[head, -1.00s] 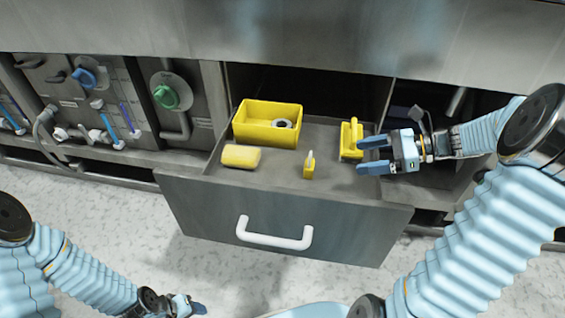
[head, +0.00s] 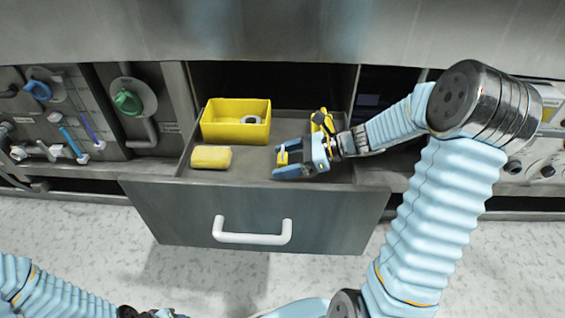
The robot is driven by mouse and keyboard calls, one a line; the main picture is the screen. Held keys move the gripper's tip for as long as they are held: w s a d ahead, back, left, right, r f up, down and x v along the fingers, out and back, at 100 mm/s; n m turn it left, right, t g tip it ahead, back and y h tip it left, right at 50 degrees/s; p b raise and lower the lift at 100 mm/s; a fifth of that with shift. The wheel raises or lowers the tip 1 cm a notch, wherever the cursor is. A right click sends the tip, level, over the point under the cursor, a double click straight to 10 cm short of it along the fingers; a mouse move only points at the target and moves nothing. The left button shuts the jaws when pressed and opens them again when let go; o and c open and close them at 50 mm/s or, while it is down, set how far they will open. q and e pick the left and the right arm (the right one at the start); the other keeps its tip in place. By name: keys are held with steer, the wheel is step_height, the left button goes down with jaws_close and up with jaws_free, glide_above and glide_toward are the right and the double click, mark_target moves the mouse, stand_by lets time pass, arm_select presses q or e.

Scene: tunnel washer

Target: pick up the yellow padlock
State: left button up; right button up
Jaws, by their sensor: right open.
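The small yellow padlock (head: 283,157) is in the open drawer, right of the yellow sponge-like block. My right gripper (head: 284,160) is over the drawer with its blue fingers pointing left. It is open, and the padlock shows between its fingers. The gripper partly hides the padlock, and I cannot tell whether a finger touches it. Only a sliver of my left arm's end shows at the bottom edge, so its jaws cannot be made out.
In the drawer (head: 240,183) are a yellow bin (head: 222,131) holding a grey ring-shaped item, a yellow block (head: 211,157), and another yellow object (head: 322,122) just behind my right gripper. The drawer front has a white handle (head: 252,237).

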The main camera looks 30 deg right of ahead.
mark_target(283, 150)
steer(key=c, duration=1.1)
steer(key=r+p, duration=0.1)
steer(key=r, duration=0.3)
steer(key=shift+s, duration=0.2)
steer(key=s+r+p, duration=0.2)
steer(key=s+r, duration=0.7)
steer(key=s, duration=0.4)
steer(key=shift+s+a+p, duration=0.25)
steer(key=shift+s+p, duration=0.05)
